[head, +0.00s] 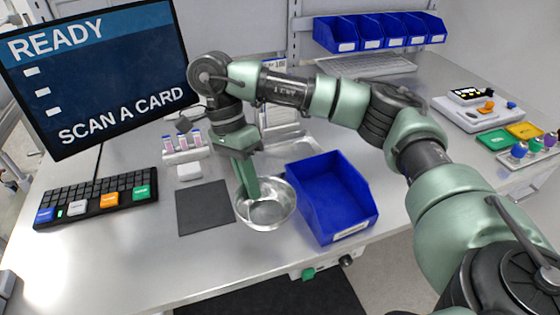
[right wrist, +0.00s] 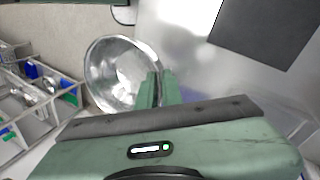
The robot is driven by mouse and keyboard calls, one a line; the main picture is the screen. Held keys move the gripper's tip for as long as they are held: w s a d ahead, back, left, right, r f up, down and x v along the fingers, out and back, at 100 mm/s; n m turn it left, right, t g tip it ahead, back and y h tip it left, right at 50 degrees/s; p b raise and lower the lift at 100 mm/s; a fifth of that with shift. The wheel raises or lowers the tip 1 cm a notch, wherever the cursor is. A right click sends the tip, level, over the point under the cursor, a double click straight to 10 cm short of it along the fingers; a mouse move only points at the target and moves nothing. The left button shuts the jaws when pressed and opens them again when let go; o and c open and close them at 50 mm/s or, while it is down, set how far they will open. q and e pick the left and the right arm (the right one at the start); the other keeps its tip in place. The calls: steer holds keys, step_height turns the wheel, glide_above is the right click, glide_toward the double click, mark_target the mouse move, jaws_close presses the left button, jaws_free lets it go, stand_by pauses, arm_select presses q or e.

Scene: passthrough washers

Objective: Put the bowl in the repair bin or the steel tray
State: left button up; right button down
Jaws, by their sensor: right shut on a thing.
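The shiny steel bowl (head: 268,212) is between the dark mat and the blue bin, near the table's front edge. My right gripper (head: 250,200) reaches down over its left rim and is shut on it. In the right wrist view the fingers (right wrist: 158,90) pinch the rim of the bowl (right wrist: 112,72), which looks empty. I cannot tell whether the bowl touches the table. A blue open bin (head: 347,229) with a white label stands just right of the bowl, empty. A steel tray (head: 290,143) lies behind, partly hidden by my right arm. My left gripper is out of view.
A dark square mat (head: 204,207) lies left of the bowl. A monitor (head: 95,70), a keyboard (head: 97,203) and a small rack of vials (head: 185,152) stand farther left. Several small blue bins (head: 380,31) line the back. Coloured items (head: 500,140) sit at right.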

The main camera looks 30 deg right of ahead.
steer(key=w+d+r+m+t+y, duration=0.1)
steer(key=w+d+r+m+y, duration=0.25)
steer(key=m, duration=0.65)
step_height(320, 180, up, 6)
steer(key=m+t+h+b, duration=0.25)
steer(key=m+t, duration=0.55)
steer(key=m, duration=1.9)
glide_above(292, 159)
steer(key=s+a, duration=0.3)
steer(key=s, duration=0.1)
step_height(292, 159, down, 19)
steer(key=p, duration=0.3)
steer(key=shift+w, duration=0.1)
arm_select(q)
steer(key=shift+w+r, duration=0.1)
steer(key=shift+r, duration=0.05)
arm_select(e)
steer(key=shift+f, duration=0.15)
steer(key=c, duration=1.9)
jaws_free()
